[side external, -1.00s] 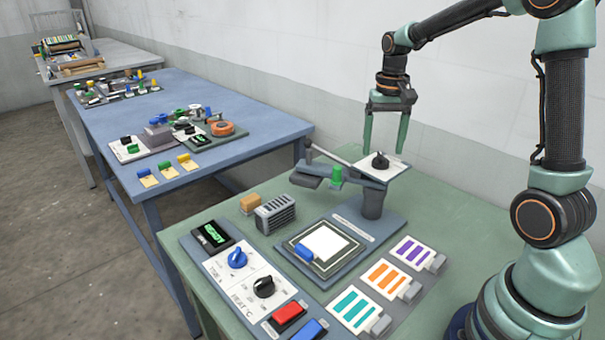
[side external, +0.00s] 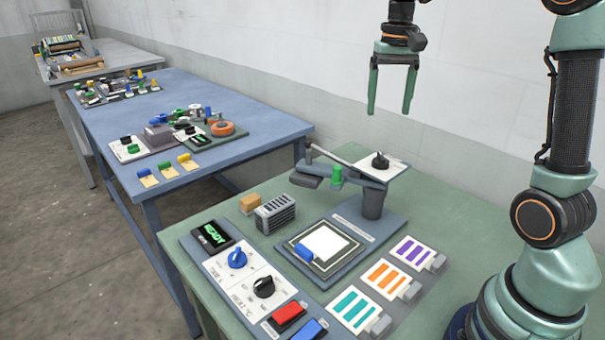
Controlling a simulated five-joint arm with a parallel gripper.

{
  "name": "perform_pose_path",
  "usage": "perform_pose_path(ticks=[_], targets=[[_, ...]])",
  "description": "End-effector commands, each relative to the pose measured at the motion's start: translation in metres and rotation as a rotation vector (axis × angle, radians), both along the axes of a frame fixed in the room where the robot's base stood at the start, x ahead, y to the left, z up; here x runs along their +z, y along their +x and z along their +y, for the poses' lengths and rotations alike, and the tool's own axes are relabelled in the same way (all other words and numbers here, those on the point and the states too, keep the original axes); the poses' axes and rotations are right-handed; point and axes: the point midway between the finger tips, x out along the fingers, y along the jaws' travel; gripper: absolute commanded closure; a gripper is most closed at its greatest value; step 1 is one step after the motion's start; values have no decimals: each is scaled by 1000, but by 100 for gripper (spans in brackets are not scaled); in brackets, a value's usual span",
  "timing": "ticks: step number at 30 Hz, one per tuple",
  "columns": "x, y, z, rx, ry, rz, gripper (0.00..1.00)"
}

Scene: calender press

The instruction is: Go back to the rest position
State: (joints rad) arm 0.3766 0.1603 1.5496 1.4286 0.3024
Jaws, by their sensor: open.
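My gripper (side external: 390,110) is open and empty, its two green fingers pointing down. It hangs in the air above the press, clear of everything, in front of the pale wall. The control panel display (side external: 212,236) is lit green and appears to read READY.
Cards with purple (side external: 414,251), orange (side external: 385,277) and teal (side external: 351,307) stripes lie at the right of the green table. Red (side external: 287,317) and blue (side external: 310,330) buttons are at its front. A blue table (side external: 240,150) with more devices stands to the left.

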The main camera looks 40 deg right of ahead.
Motion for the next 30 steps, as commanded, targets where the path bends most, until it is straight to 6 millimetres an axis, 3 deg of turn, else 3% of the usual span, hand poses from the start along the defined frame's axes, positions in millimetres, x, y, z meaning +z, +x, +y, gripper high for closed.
perform_pose_path(ticks=[5,10,18,24,30], targets=[[6,-9,25,86,-23,-59,19],[8,-31,67,249,-64,-171,19],[-10,-71,123,510,-129,-354,19],[-27,-89,145,633,-159,-446,19],[-33,-95,150,668,-167,-471,19]])
